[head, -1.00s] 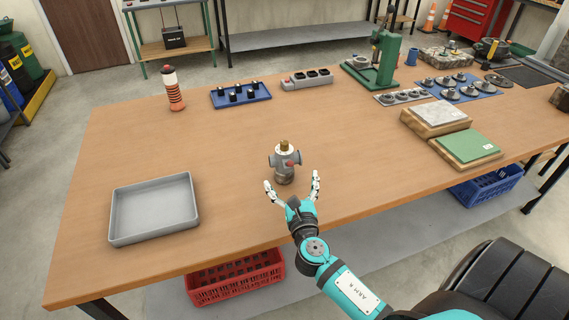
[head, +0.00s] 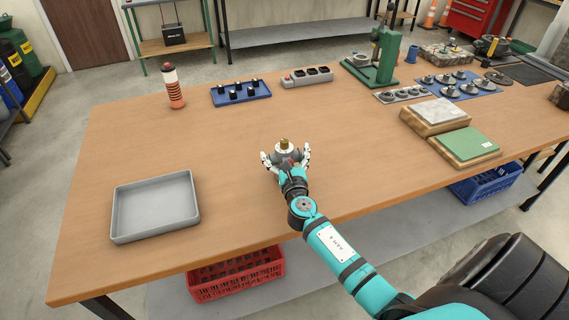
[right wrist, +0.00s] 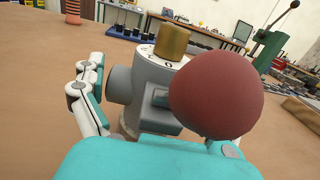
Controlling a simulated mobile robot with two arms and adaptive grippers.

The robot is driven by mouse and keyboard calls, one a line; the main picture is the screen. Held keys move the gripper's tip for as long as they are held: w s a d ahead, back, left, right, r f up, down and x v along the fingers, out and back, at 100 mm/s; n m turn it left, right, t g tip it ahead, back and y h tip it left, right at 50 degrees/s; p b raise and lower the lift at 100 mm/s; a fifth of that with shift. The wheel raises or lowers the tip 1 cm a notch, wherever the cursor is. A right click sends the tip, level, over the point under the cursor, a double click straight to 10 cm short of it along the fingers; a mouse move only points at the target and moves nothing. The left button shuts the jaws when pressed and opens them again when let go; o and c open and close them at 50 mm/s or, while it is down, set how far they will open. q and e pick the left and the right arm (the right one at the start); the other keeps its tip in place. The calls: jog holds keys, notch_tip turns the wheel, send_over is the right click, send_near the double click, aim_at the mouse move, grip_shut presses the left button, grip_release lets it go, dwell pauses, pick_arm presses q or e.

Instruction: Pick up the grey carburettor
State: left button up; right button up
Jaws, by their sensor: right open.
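The grey carburettor (head: 285,148) stands upright on the wooden table, with a brass fitting on top. In the right wrist view the carburettor (right wrist: 142,84) fills the middle, very close, with its brass top and a large dark red knob facing the camera. My right gripper (head: 286,157) is open, its fingers on either side of the carburettor; the wrist hides the lower part. In the right wrist view one finger (right wrist: 85,95) shows to the left of the carburettor's side port; the other is mostly hidden behind the red knob. My left gripper is not in view.
A grey tray (head: 154,238) lies at the table's left. A red-banded bottle (head: 174,90), a blue tray of black parts (head: 241,99) and a power strip (head: 308,83) stand behind. A green press (head: 381,62) and boards (head: 436,124) are right. The table around the carburettor is clear.

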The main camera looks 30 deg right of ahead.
jog(key=shift+c, duration=0.3)
jog(key=c, duration=1.4)
jog(key=shift+o, duration=0.2)
jog(key=shift+r, duration=0.15)
